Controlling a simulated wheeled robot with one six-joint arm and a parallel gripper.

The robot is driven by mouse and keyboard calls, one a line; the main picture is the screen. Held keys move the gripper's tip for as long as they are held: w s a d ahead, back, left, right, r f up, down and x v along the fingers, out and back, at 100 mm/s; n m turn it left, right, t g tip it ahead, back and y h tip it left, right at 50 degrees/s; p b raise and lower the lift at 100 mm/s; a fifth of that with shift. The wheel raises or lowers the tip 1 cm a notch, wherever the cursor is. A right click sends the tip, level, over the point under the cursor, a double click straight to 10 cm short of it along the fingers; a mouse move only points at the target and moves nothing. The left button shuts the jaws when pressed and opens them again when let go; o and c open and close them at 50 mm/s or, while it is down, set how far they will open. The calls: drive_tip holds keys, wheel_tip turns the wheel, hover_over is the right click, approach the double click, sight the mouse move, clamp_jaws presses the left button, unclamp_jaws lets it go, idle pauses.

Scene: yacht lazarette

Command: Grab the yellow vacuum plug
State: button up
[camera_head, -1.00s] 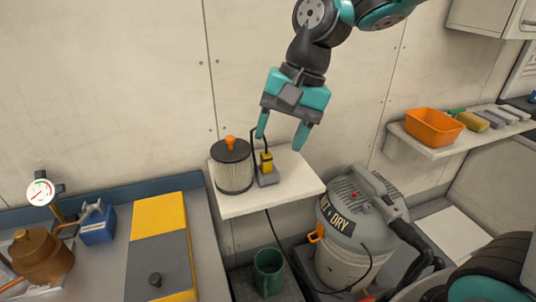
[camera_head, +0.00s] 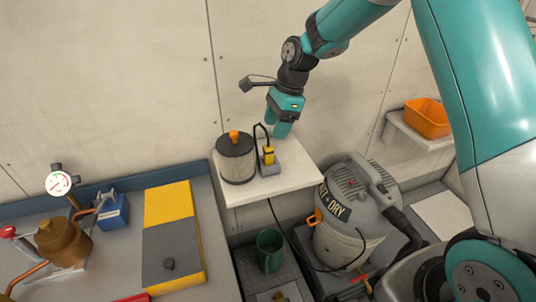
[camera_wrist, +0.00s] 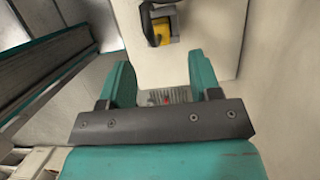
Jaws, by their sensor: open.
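The yellow vacuum plug (camera_head: 268,155) stands upright in a grey holder (camera_head: 270,168) on a small white shelf, with a black cord looping from its top. In the wrist view the yellow plug (camera_wrist: 162,34) lies beyond the fingertips, partly covered by a dark grey part. My gripper (camera_head: 278,130) has teal fingers and hangs just above and slightly right of the plug, seen nearly side-on. In the wrist view my gripper (camera_wrist: 162,75) is open, with nothing between its fingers.
A pleated filter with an orange knob (camera_head: 236,158) stands close left of the plug on the white shelf (camera_head: 300,178). The wall is close behind. The shelf's right part is clear.

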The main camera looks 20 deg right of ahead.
sight(269, 146)
drive_tip(key=shift+p+x, duration=1.5)
drive_tip(key=shift+x, duration=2.5)
drive_tip(key=shift+d, duration=0.1)
drive_tip(key=c, duration=1)
